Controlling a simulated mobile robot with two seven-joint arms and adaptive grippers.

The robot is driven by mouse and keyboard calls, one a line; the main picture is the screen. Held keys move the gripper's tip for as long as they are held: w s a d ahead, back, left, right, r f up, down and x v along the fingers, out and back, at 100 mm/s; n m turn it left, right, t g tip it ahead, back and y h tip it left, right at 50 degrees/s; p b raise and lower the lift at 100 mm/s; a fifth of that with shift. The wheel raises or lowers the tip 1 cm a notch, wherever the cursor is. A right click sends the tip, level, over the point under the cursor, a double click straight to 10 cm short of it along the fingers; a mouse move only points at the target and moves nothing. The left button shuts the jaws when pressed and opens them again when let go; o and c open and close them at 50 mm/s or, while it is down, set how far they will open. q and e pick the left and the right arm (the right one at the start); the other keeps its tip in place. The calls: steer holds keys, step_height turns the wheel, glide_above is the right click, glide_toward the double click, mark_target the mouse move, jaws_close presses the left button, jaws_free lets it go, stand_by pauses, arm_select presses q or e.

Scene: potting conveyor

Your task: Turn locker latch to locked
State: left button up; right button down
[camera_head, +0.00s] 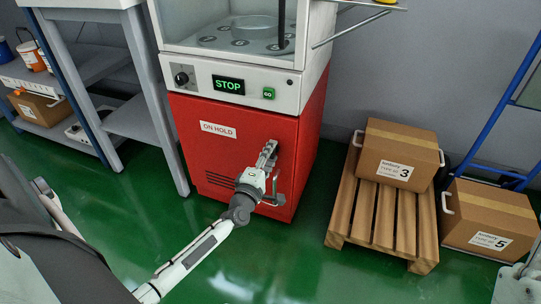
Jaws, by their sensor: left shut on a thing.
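The locker is the red cabinet (208,158) under the white machine housing, with a white "ON HOLD" label on its closed front. My left gripper (268,158) is at the right side of that front, shut on the grey latch (271,147). The gripper hides most of the latch, so I cannot tell its exact angle. My left arm reaches up to it from the lower left. My right gripper is not seen.
Above the locker, a panel shows a knob (182,77), a green "STOP" display (228,85) and a "GO" button (268,93). A wooden pallet (384,218) with a box (397,148) stands right, beside another box (490,218). Green floor before the locker is clear.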

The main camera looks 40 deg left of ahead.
arm_select(q)
steer(key=o, duration=1.2)
steer(key=shift+c, duration=0.2)
steer(key=shift+s, duration=0.1)
steer(key=v, duration=1.1)
steer(key=shift+s+d, duration=0.2)
steer(key=shift+s, duration=0.2)
